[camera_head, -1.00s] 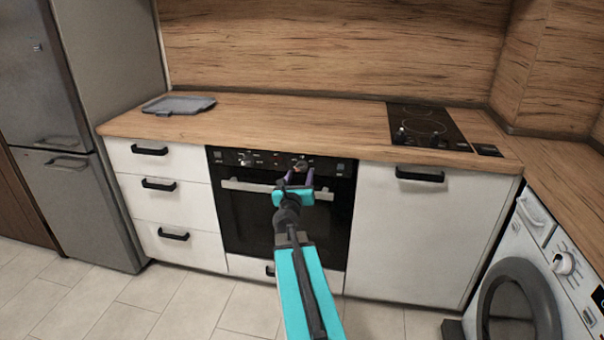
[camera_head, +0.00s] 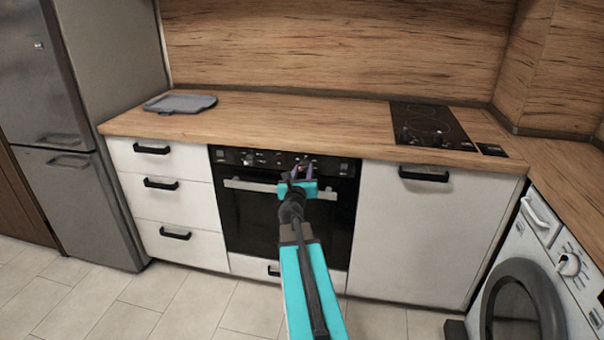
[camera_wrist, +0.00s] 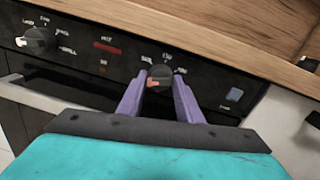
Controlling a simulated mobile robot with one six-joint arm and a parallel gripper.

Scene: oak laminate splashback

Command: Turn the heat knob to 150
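The black built-in oven (camera_head: 280,220) has a control panel with a left knob (camera_head: 249,158), also in the wrist view (camera_wrist: 37,40), and a right knob (camera_wrist: 160,75). In the head view my gripper (camera_head: 301,172) covers much of that knob.
The oven handle (camera_head: 250,186) runs across just below the panel. A small panel button (camera_wrist: 233,95) lies right of the fingers.

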